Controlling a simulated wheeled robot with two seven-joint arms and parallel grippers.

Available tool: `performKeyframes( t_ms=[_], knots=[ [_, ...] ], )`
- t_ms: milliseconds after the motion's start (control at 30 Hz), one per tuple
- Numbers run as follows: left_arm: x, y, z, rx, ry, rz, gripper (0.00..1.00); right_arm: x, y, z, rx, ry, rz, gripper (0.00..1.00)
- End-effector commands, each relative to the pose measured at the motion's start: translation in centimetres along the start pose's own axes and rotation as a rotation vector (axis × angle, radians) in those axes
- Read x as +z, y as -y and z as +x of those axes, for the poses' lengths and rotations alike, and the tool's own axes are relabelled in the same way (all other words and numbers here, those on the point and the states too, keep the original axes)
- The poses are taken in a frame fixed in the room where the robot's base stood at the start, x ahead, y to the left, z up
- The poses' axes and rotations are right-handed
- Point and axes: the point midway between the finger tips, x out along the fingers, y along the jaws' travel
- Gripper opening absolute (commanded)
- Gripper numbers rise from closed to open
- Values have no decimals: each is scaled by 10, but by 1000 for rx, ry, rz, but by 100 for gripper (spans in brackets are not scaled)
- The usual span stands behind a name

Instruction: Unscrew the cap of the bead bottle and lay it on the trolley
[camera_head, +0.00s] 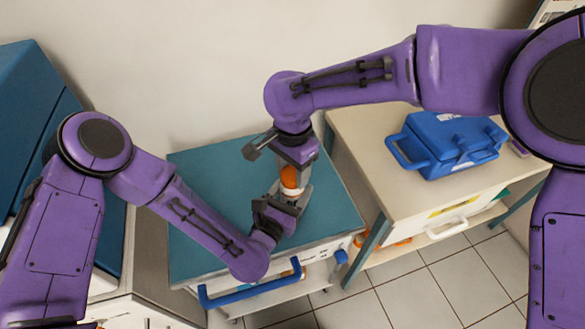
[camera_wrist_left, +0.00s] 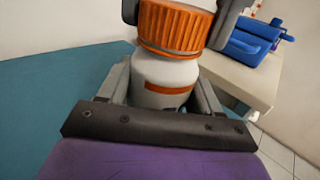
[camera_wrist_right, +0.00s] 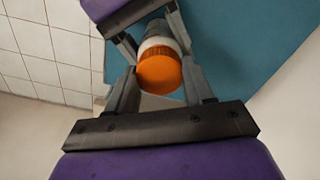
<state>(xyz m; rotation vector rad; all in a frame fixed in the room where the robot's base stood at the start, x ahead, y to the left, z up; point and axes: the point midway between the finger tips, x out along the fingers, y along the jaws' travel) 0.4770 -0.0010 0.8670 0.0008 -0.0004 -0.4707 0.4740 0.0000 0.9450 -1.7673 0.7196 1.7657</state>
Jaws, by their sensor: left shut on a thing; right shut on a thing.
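The bead bottle (camera_wrist_left: 160,78) is white with an orange band, and it stands upright over the teal trolley top (camera_head: 215,185). My left gripper (camera_wrist_left: 160,90) is shut on the bottle's body from the front. The ribbed orange cap (camera_wrist_left: 175,27) sits on top of the bottle; it also shows in the head view (camera_head: 289,177) and from above in the right wrist view (camera_wrist_right: 160,75). My right gripper (camera_wrist_right: 160,78) comes down from above and is shut on the cap. Whether the bottle's base touches the trolley is hidden by my left gripper.
A beige table (camera_head: 365,130) with a blue case (camera_head: 450,145) stands right of the trolley. A blue handle (camera_head: 250,289) runs along the trolley's front. The left and back of the trolley top are bare. A blue cabinet (camera_head: 30,110) stands at the left.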

Motion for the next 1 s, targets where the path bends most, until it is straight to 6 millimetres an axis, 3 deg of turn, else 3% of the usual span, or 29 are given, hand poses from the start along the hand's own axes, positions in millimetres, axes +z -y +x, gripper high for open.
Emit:
performKeyframes(
  t_ms=[167, 800, 1000],
  knots=[
    [0, 0, 0, -1, -1, 1, 0, 0, 0, 0, -1, 2, -479, 15],
    [0, 0, 0, -1, -1, 0, 0, 2, 0, -1, -6, 2, -2707, 15],
    [0, 0, 0, 0, -1, 0, 0, 1, -1, -2, -2, 2, -3056, 15]
  ],
)
